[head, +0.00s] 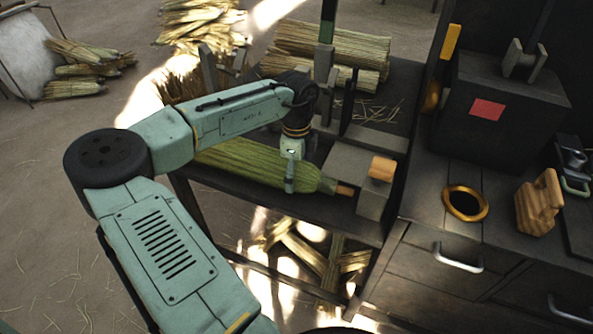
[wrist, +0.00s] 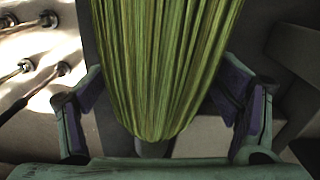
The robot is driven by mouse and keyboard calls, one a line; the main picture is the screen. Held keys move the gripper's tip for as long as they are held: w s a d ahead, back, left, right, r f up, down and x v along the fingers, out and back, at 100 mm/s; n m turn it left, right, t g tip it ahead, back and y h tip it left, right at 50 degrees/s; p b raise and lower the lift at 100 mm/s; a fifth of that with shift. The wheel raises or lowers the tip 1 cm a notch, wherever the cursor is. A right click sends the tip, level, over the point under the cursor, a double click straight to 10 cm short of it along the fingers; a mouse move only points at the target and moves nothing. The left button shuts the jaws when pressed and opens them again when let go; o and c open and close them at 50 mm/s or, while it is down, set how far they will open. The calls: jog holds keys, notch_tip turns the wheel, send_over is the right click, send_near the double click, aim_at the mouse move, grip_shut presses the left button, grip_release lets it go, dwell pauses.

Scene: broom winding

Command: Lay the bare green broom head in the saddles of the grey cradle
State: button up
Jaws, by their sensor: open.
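The green broom head (head: 250,168) lies lengthwise along the dark bench. Its bristles are to the left, and its narrowed end is to the right, near a grey block (head: 372,203) with an orange-brown wooden piece on top. My gripper (head: 291,182) is down over the narrowing part of the broom head. In the wrist view the broom head (wrist: 165,60) hangs between the two spread fingers, with gaps on both sides. A grey angular part (wrist: 298,55) shows at the right there. I cannot make out which grey parts are the cradle's saddles.
A dark upright post and plate (head: 349,103) stand behind my gripper. Straw bundles (head: 335,48) lie at the back of the bench. To the right is a cabinet with a brass ring (head: 465,203) and a wooden block (head: 539,203). More straw (head: 320,262) lies below the bench.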

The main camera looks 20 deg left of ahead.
jog(key=shift+f, duration=0.15)
jog(key=shift+f+b, duration=0.15)
jog(key=shift+b, duration=0.5)
notch_tip(320, 180, up, 11)
jog(key=shift+r+b, duration=0.1)
jog(key=shift+b, duration=0.7)
jog(key=shift+d, duration=0.1)
